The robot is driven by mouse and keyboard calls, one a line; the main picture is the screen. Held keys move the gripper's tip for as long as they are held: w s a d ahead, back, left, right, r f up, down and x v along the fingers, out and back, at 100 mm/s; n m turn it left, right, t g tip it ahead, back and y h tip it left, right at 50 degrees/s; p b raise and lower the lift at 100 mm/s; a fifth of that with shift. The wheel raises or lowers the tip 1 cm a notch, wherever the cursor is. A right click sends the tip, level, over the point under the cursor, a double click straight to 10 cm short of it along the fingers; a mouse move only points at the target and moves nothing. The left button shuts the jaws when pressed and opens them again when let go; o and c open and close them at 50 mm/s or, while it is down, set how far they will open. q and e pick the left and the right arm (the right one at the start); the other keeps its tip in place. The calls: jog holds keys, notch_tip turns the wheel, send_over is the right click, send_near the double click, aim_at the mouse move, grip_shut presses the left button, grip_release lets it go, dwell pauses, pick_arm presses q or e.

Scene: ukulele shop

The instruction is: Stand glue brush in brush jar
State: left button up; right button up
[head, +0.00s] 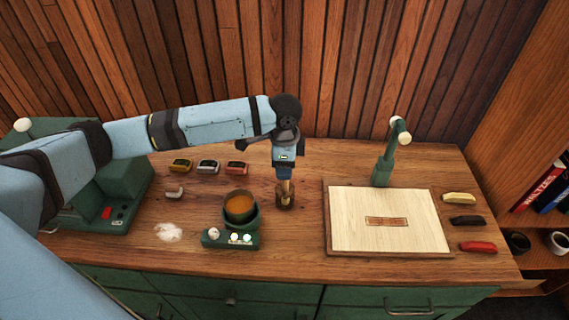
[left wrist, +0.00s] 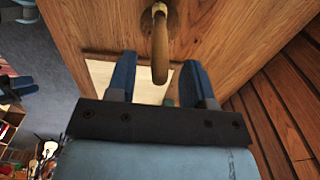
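The glue brush (head: 285,187) stands in the small brown brush jar (head: 284,202) on the workbench, close to upright. My left gripper (head: 284,177) is right above the jar, pointing down. In the left wrist view the brush's wooden handle (left wrist: 160,48) lies between the two blue fingers (left wrist: 160,80), with a gap on each side, so the gripper is open. The jar (left wrist: 173,14) shows there behind the handle, partly covered by it. The brush's bristles are hidden. My right gripper is not in view.
A green glue pot (head: 241,212) with amber glue stands left of the jar, on a base with lights. A pale board (head: 390,245) and a green lamp-like stand (head: 383,170) are to the right. Small coloured blocks (head: 207,167) sit behind the pot. White powder (head: 168,232) lies left.

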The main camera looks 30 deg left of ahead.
pick_arm(q)
notch_tip(320, 180, up, 14)
jog(key=b, duration=0.1)
dwell(0.5)
jog(key=shift+f, duration=0.1)
dwell(0.4)
